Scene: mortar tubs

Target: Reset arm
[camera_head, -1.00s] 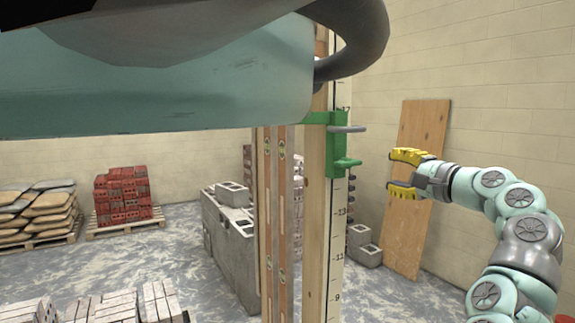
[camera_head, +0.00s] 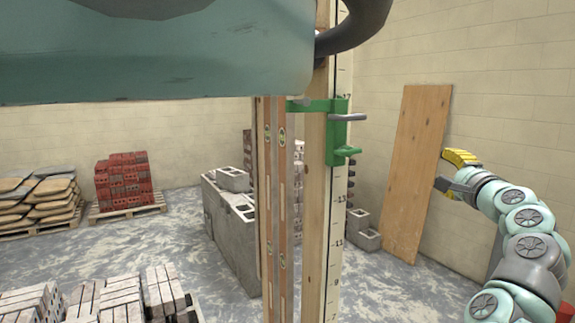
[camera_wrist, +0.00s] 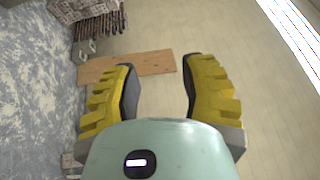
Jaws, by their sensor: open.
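My gripper (camera_head: 452,172) is at the right in the head view, at the end of my teal and grey arm. Its yellow fingers point left, near the right edge of a leaning plywood board (camera_head: 417,175). In the wrist view my gripper (camera_wrist: 160,90) has its two yellow fingers wide apart with nothing between them. The plywood board (camera_wrist: 150,66) shows beyond the fingertips in the wrist view, with a visible gap of wall around it. I cannot tell how far the fingers are from the board.
A wooden post (camera_head: 313,220) with a green clamp (camera_head: 337,130) stands upright in the middle. A grey block wall (camera_head: 228,235) is behind it. Red bricks (camera_head: 122,182) and stacked bags (camera_head: 38,200) sit on pallets at left.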

